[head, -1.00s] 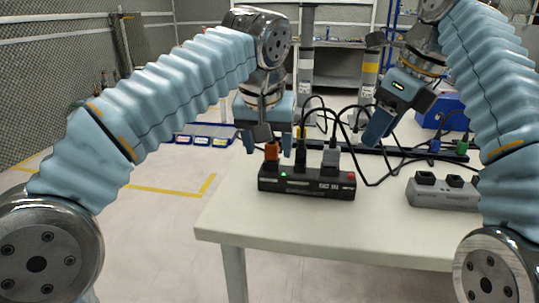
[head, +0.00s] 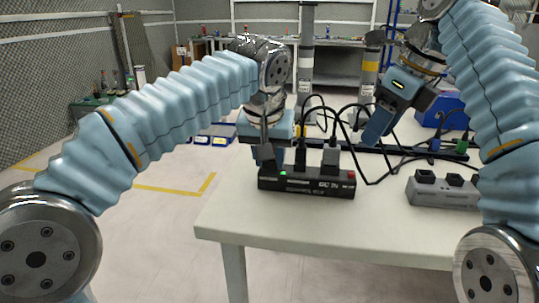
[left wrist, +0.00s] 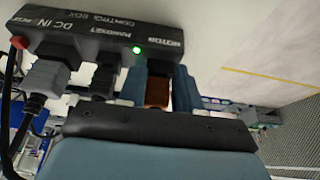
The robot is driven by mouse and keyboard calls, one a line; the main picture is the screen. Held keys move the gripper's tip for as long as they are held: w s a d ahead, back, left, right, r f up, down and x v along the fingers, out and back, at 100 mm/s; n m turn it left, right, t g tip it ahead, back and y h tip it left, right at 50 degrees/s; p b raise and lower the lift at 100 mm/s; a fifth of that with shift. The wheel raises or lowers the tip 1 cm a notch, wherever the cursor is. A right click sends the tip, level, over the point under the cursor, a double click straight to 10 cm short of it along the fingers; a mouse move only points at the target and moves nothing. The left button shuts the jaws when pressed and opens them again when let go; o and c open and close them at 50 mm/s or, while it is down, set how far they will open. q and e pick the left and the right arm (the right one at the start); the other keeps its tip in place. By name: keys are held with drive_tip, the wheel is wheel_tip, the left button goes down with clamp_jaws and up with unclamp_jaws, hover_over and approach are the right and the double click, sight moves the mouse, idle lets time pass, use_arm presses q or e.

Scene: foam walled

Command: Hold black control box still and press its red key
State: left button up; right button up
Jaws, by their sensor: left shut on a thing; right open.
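The black control box (head: 305,183) lies on the white table, its labelled front facing me, with a green light near its left end. It also shows in the left wrist view (left wrist: 95,38). Its red key (head: 351,175) is at its right end and is uncovered; the left wrist view shows it too (left wrist: 20,43). My left gripper (head: 267,155) is lowered at the box's left end. In the left wrist view its blue fingers are on both sides of the orange plug (left wrist: 157,92), shut on it. My right gripper (head: 385,125) is open and empty, above and behind the box's right end.
Grey and black plugs with dark cables (head: 330,156) rise from the box and loop behind it. A grey socket block (head: 440,190) stands to the right. A blue bin (head: 440,110) is at the back right. The table's front (head: 310,225) is clear.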

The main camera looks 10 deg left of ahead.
clamp_jaws()
idle(1.6)
